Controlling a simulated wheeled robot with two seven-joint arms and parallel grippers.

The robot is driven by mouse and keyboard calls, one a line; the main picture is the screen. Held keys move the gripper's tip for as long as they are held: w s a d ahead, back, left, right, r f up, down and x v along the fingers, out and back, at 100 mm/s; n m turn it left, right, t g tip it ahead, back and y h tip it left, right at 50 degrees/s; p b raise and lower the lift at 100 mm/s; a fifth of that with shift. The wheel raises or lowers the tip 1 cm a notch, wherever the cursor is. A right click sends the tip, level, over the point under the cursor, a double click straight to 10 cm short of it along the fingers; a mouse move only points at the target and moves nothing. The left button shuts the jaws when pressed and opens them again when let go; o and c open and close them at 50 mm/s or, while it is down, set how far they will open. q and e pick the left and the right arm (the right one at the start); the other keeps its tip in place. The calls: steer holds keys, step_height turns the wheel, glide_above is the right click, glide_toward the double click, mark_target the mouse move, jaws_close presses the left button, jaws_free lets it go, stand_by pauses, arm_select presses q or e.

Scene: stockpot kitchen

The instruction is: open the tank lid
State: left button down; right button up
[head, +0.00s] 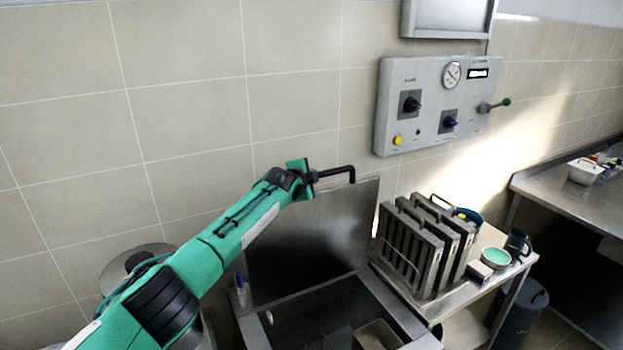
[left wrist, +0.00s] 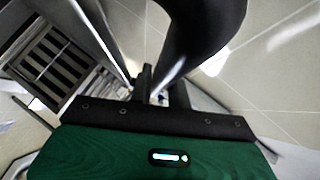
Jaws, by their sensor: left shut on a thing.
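The tank lid (head: 315,240) is a grey metal panel that stands raised, near upright, at the back of the open tank (head: 415,325). A black handle (head: 338,172) sticks out at the lid's top edge. My left gripper (head: 312,178) is at that handle, shut on it. In the left wrist view the dark curved handle (left wrist: 205,40) runs between the fingers of the left gripper (left wrist: 160,95). Part of the lid's left side is hidden behind my left arm. My right gripper is not in view.
A rack of grey slotted panels (head: 425,250) stands on a metal table right of the tank, with a green-topped bowl (head: 496,258) and a dark mug (head: 517,242). A control panel (head: 435,105) hangs on the tiled wall above. A pale container (head: 378,335) sits inside the tank.

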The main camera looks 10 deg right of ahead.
arm_select(q)
steer(key=shift+f, duration=0.2)
steer(key=c, duration=1.3)
jaws_free()
steer(key=shift+r, duration=0.1)
steer(key=shift+s, duration=0.2)
steer(key=shift+s+a+r+b, duration=0.15)
steer(key=shift+s+a+b, duration=0.1)
steer(key=shift+s+b, duration=0.25)
steer(key=shift+b+v, duration=2.6)
steer(key=shift+v, duration=3.6)
steer(key=shift+w+r, duration=0.1)
